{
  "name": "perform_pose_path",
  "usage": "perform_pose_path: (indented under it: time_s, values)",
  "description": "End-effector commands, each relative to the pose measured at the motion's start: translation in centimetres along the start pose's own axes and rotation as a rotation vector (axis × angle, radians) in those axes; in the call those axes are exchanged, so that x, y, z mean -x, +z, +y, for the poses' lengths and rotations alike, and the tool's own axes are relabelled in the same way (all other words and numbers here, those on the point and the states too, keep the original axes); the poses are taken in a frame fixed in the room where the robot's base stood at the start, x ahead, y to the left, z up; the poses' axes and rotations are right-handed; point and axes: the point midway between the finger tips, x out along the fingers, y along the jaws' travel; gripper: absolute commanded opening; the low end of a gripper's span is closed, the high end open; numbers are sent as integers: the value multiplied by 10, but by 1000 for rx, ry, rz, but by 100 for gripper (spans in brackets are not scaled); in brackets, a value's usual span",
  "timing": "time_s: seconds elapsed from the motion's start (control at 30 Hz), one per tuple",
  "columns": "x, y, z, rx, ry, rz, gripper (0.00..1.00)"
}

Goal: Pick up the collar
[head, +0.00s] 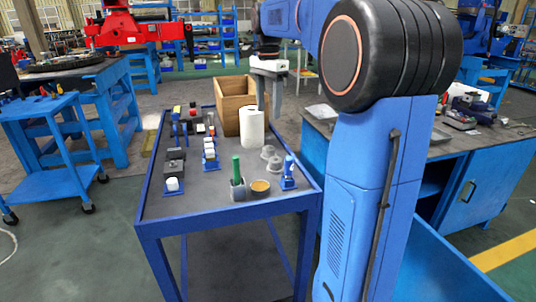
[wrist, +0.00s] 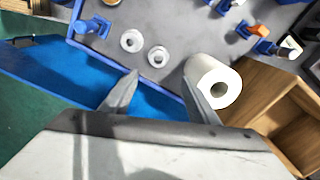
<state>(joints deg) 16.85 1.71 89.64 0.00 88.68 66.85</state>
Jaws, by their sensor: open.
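Two small pale grey round pieces, collar-like with raised centres, stand near the table's right edge. One (head: 268,152) is a little behind the other (head: 273,166). In the wrist view they show as rings, one (wrist: 131,41) at upper left and one (wrist: 158,57) nearer the fingers. I cannot tell for sure which is the collar. My gripper (head: 268,112) points down, above the right side of the table beside the white roll. In the wrist view my gripper (wrist: 160,78) is open, with nothing between the fingers. The round pieces lie beyond the fingertips, apart from them.
A white roll (head: 252,130) stands close by my gripper; in the wrist view my right finger overlaps it. A wooden box (head: 231,112) is behind. A bowl (head: 260,186), a cup with a green-handled item (head: 238,178) and a blue stand (head: 288,176) are at the front.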

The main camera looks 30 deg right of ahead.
Motion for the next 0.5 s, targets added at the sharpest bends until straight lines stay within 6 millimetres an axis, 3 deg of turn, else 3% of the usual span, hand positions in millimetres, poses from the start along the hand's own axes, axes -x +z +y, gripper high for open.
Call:
perform_pose_path:
  time_s: [0.5]
  values:
    - [-89, 1, 1, 2, 1, 0, 55]
